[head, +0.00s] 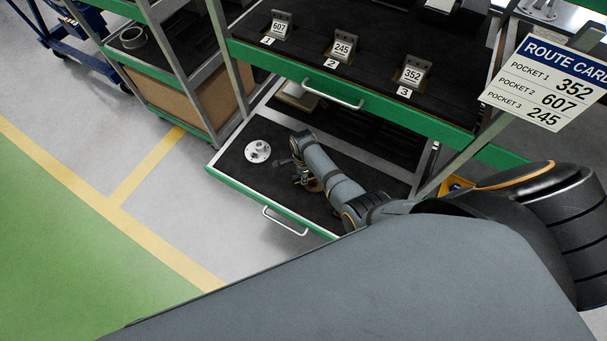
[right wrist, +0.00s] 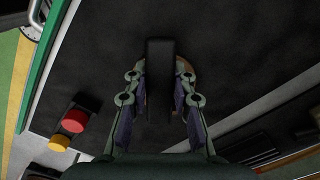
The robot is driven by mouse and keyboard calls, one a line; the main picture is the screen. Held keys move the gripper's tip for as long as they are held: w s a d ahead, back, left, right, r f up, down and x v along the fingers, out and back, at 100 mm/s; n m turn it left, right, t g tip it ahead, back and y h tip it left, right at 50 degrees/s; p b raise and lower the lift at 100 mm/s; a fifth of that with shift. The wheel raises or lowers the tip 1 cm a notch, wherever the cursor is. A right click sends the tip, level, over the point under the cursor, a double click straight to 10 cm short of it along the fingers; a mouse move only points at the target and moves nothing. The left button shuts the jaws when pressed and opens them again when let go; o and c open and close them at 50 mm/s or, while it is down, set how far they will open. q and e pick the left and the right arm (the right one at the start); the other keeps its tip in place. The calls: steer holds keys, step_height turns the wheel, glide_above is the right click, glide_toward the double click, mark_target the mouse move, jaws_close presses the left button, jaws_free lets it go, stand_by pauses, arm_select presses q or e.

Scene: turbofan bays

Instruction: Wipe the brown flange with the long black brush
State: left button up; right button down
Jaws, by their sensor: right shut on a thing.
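My right gripper (head: 303,178) is low over the open drawer, with its arm coming in from the right. In the right wrist view, its fingers (right wrist: 160,100) are shut on the long black brush (right wrist: 160,62), a dark upright bar between them. The brown flange (head: 315,185) shows partly beside the gripper, on the dark drawer floor. In the right wrist view, only a tan edge of the brown flange (right wrist: 187,68) shows behind the brush and right finger. I cannot tell whether the brush touches it. My left gripper is not in view.
A silver flange (head: 258,151) lies left of the gripper in the green-edged drawer (head: 270,208). Above it, a shelf holds tags 607 (head: 279,27), 245 (head: 342,47) and 352 (head: 412,75). A route card (head: 548,85) hangs at right. The floor left of the drawer is clear.

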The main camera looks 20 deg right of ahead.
step_height(320, 180, up, 6)
steer(key=p, duration=0.4)
steer(key=shift+f+p, duration=0.1)
steer(key=shift+p, duration=0.2)
steer(key=shift+f, duration=0.15)
steer(key=shift+r, duration=1.55)
